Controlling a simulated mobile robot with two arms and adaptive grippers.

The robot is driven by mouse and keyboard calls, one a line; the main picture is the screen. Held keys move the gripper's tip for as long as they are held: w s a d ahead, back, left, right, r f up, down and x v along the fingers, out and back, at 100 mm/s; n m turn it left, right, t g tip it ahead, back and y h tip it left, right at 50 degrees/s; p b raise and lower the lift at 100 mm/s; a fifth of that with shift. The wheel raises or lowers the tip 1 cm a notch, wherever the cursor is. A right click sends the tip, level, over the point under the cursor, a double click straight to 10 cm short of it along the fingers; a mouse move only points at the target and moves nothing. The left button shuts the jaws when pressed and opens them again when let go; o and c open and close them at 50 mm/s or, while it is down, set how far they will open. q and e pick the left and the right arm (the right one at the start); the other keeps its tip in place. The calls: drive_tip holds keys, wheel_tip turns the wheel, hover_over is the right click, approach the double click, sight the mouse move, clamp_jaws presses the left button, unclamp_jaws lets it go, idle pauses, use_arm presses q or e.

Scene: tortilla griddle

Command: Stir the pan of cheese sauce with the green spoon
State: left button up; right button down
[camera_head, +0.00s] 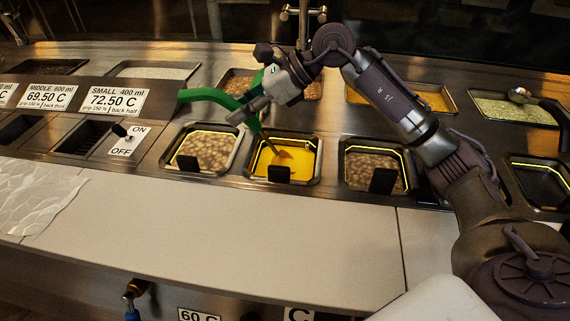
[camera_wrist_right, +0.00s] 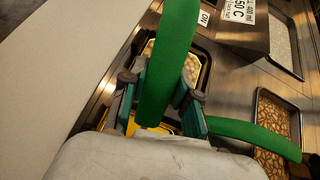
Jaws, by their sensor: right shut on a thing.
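The pan of cheese sauce (camera_head: 303,158) is a square metal pan with yellow-orange sauce, in the middle of the front row. The green spoon (camera_head: 207,96) is in my right gripper (camera_head: 250,108), which is shut on it above the pan. The spoon's curved handle reaches out to the left, and its lower end goes down into the sauce. In the right wrist view the green spoon (camera_wrist_right: 172,60) passes between the two fingers, and a bit of yellow sauce (camera_wrist_right: 160,128) shows below. The fingers partly hide the grip. My left gripper is not in view.
Pans of brown beans stand left (camera_head: 207,150) and right (camera_head: 370,165) of the sauce, each with a black tab in front or nearby. An ON/OFF switch (camera_head: 122,133) sits at left. The pale front counter (camera_head: 200,215) is mostly clear, with a crumpled white sheet (camera_head: 35,195) at its left.

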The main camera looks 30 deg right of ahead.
sight(229, 98)
idle(0.4)
drive_tip(key=shift+d+r+p, duration=0.1)
drive_tip(key=shift+r+p, duration=0.9)
drive_tip(key=shift+r, duration=0.35)
drive_tip(key=shift+r+p, duration=0.45)
drive_tip(key=shift+r, duration=0.2)
drive_tip(key=shift+r, duration=0.45)
